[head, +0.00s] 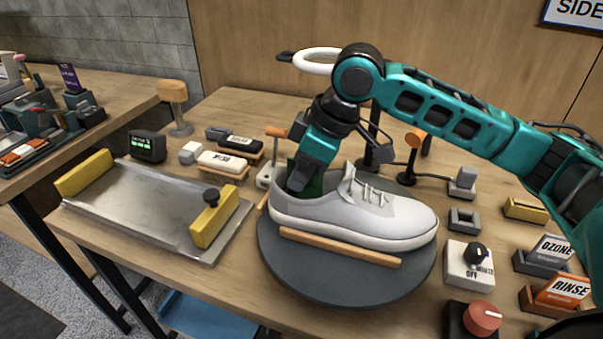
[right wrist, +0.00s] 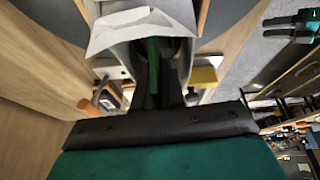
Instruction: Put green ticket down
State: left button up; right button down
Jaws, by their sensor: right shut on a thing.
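A grey-white sneaker (head: 365,215) with white laces sits on a round dark turntable (head: 340,286), toe to the right. My right gripper (head: 298,186) reaches down at the heel opening of the sneaker. It is shut on the green ticket (head: 316,186), which shows only partly behind the fingers. In the right wrist view, the green ticket (right wrist: 153,68) stands as a thin edge between the dark fingers, with the pale shoe (right wrist: 130,28) around it. Whether the ticket touches the shoe's inside is hidden. My left gripper is not in the head view.
A metal tray (head: 150,213) with yellow handles lies at left. A small clock (head: 147,147) and brushes (head: 222,161) stand behind it. A wooden bar (head: 340,248) lies along the shoe's near side.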

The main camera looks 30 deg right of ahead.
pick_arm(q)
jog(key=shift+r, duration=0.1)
pick_arm(e)
jog(key=c, duration=1.6)
grip_release()
jog(key=shift+f, duration=0.1)
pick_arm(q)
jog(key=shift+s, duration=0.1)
pick_arm(e)
jog(key=shift+o, duration=0.5)
pick_arm(q)
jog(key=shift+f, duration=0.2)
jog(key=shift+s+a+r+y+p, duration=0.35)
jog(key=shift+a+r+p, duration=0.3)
jog(key=shift+p, duration=0.6)
pick_arm(e)
jog(key=v, duration=1.2)
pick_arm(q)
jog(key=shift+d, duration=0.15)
